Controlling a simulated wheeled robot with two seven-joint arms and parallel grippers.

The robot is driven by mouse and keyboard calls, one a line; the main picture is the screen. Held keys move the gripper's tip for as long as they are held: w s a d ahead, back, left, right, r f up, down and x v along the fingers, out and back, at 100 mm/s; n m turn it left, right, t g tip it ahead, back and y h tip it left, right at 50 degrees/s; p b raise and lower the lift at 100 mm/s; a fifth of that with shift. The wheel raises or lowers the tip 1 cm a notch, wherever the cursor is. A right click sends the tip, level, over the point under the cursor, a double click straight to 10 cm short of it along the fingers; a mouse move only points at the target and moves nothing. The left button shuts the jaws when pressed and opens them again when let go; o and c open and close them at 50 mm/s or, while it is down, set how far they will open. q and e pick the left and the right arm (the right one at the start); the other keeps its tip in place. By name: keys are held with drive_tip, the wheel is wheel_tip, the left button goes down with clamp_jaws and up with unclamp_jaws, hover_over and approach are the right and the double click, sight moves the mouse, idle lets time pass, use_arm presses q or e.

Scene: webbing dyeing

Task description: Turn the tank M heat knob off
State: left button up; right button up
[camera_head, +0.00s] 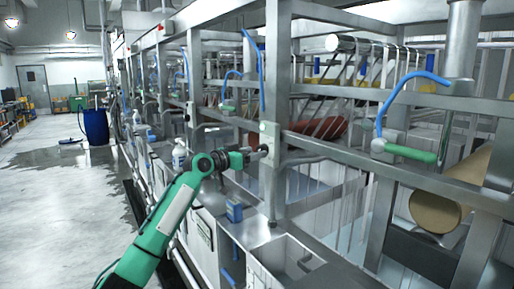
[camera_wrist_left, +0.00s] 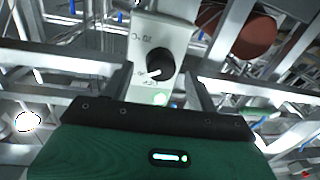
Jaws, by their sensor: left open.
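In the left wrist view a black round heat knob (camera_wrist_left: 160,66) with a white pointer line sits on a pale control plate (camera_wrist_left: 158,35) with small printed markings. A pale green round spot, like a lamp or button, shows just below the knob. My left gripper (camera_wrist_left: 159,74) is open, with one finger on each side of the knob; I cannot tell whether they touch it. In the head view the left gripper (camera_head: 259,152) is at the pale plate (camera_head: 269,131) on a steel post. The knob is hard to make out there. My right gripper is not in view.
Steel frame rails and posts surround the plate. Blue hoses with green handles (camera_head: 410,153) hang at the right. The floor at the left is open, with a blue barrel (camera_head: 96,127) further back.

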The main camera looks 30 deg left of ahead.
use_arm(q)
drive_tip(key=shift+x, duration=1.2)
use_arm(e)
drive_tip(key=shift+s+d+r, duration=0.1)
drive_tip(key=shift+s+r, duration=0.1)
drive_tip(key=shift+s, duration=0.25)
use_arm(q)
drive_tip(key=c, duration=1)
